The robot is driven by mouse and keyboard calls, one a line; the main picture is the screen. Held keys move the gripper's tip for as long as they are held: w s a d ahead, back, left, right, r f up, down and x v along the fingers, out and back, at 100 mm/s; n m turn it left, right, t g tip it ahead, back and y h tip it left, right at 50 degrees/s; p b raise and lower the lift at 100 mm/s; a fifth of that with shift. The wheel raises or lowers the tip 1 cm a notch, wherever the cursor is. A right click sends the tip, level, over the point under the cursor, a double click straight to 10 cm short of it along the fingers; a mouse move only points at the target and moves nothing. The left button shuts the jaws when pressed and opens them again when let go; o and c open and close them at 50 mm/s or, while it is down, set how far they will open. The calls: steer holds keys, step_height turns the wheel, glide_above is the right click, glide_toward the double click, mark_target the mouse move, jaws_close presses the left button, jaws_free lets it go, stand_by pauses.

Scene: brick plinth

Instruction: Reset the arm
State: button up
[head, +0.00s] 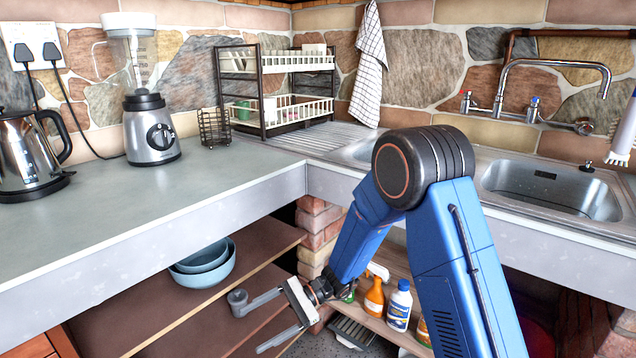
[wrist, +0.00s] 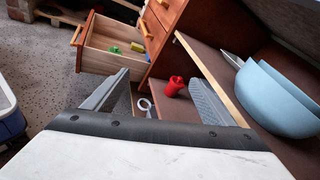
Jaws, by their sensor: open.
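My gripper (head: 253,322) is open and empty, low in front of the shelves under the counter in the head view. My blue arm reaches down to it from the right. In the wrist view the two grey fingers of my gripper (wrist: 158,82) stand apart. A red object (wrist: 174,86) on the brown shelf shows between them, with a pale ring-shaped thing (wrist: 144,104) lower down. Nothing is held.
Blue bowls (head: 203,270) stand on the upper shelf (head: 150,310), left of my gripper. Bottles (head: 399,305) stand on a shelf behind my arm. The counter (head: 120,220) is above. An open drawer (wrist: 97,62) holding small coloured items juts out in the wrist view.

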steer(key=s+d+r+n+t+h, duration=0.2)
steer(key=s+d+r+t+h, duration=0.2)
steer(key=d, duration=1)
steer(key=s+d+r+n+t+h, duration=0.3)
steer(key=s+d+r, duration=0.5)
steer(key=d, duration=0.7)
steer(key=s+d+r+n+t+h, duration=0.3)
steer(key=s+d+r+t+h, duration=0.2)
steer(key=d, duration=1)
steer(key=s+r+h, duration=0.1)
steer(key=s, duration=0.2)
steer(key=shift+s+d+r+h, duration=0.15)
steer(key=shift+s+h, duration=0.15)
